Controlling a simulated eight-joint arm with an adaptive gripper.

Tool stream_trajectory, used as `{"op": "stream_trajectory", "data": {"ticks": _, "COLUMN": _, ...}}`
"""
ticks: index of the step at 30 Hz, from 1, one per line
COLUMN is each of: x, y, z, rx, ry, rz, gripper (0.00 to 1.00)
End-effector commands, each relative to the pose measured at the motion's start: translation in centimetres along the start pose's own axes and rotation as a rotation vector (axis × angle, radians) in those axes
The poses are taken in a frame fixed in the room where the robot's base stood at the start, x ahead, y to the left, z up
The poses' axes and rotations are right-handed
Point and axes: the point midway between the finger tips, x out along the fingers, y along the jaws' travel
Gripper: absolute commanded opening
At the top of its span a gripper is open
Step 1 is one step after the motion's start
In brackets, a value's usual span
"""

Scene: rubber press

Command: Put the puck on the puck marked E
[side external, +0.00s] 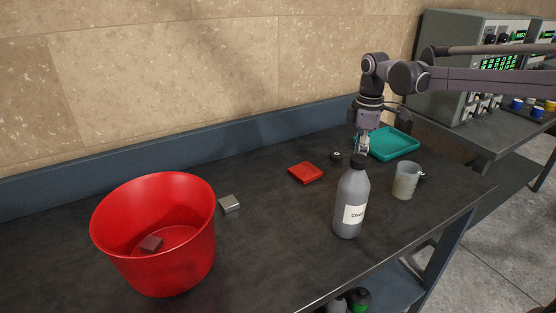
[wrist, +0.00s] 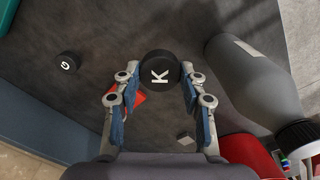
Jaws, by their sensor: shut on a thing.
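My gripper (side external: 362,152) is above the table behind the grey bottle in the side external view. In the wrist view its fingers (wrist: 160,76) are shut on a black puck marked K (wrist: 158,70). The held puck cannot be made out in the side external view. A black puck marked G (wrist: 66,61) lies on the table, apart from my gripper; a dark puck (side external: 336,157) lies left of my gripper in the side external view. Another dark piece (side external: 423,176) is partly hidden behind the cup. No letter E is readable in either view.
A grey bottle (side external: 350,205) stands close in front of my gripper, with a translucent cup (side external: 405,181) to its right. A teal tray (side external: 392,144) is behind. A red tray (side external: 305,173), a metal block (side external: 229,203) and a red bucket (side external: 160,265) are left.

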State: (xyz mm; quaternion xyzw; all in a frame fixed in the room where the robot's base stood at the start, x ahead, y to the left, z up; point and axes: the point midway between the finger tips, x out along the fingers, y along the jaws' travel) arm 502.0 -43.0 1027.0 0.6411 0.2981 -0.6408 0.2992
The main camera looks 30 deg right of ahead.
Motion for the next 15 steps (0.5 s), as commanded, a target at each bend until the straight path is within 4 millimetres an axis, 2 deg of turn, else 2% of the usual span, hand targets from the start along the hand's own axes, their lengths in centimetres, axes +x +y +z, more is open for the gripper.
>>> {"op": "stream_trajectory", "data": {"ticks": 1, "x": -0.2, "y": 1.4, "z": 2.3, "rx": 0.065, "ry": 0.000, "rz": 0.000, "gripper": 0.12}}
{"op": "stream_trajectory", "data": {"ticks": 6, "x": -0.7, "y": 4.9, "z": 9.4, "rx": 0.269, "ry": -0.001, "rz": 0.001, "gripper": 0.12}}
{"op": "stream_trajectory", "data": {"ticks": 10, "x": -1.2, "y": 6.8, "z": 15.2, "rx": 0.425, "ry": -0.001, "rz": 0.001, "gripper": 0.12}}
{"op": "stream_trajectory", "data": {"ticks": 15, "x": -1.7, "y": 8.1, "z": 22.8, "rx": 0.622, "ry": -0.002, "rz": 0.002, "gripper": 0.12}}
